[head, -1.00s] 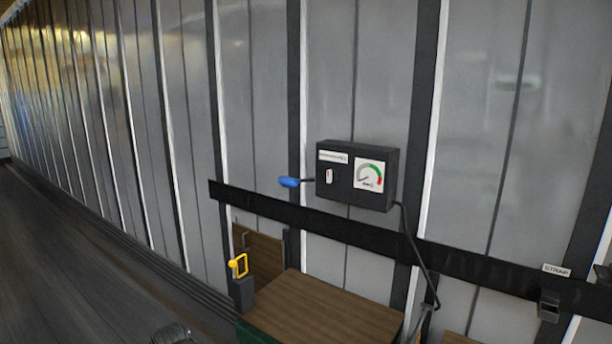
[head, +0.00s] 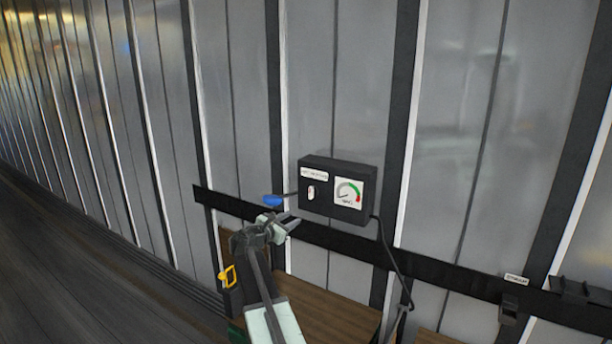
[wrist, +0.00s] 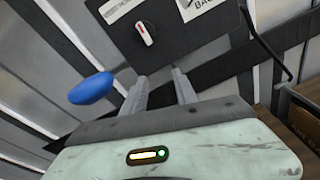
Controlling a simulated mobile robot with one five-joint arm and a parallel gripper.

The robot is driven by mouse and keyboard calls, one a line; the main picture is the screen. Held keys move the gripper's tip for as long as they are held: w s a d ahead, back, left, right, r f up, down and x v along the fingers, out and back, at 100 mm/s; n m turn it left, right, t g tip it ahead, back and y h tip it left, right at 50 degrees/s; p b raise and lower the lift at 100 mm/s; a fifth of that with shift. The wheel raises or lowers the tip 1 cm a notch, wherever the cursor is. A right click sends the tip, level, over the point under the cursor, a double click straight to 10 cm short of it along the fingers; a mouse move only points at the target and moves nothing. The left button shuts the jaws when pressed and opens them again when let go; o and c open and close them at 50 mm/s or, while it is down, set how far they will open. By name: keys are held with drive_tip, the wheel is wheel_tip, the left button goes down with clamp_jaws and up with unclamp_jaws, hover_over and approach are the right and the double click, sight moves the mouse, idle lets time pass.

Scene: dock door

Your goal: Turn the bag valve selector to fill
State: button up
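The valve selector is a small white knob (head: 311,192) with a red mark, on the front of a black box (head: 325,207) on the wall. My gripper (head: 291,222) is just below the box's lower left. In the wrist view its two fingers (wrist: 160,84) are apart with nothing between them. They point at the box's lower part, short of the knob. The lettering around the knob is too small to read.
A blue handle (head: 272,201) sticks out left of the box, close to my gripper; it also shows in the wrist view (wrist: 91,89). A black rail (head: 440,262) runs below, and a cable (head: 396,262) hangs from the box.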

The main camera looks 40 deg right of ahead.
sight(310, 193)
drive_tip(key=w+d+r+n, duration=0.1)
drive_tip(key=d, duration=0.3)
drive_tip(key=d+r+n+h, duration=0.1)
drive_tip(key=d+r, duration=0.1)
drive_tip(key=d, duration=0.2)
drive_tip(key=w+d+r+n+t, duration=0.1)
drive_tip(key=d+r, duration=0.1)
drive_tip(key=d, duration=0.1)
drive_tip(key=shift+w+d+n, duration=0.3)
drive_tip(key=shift+d, duration=0.1)
drive_tip(key=shift+a, duration=0.15)
clamp_jaws()
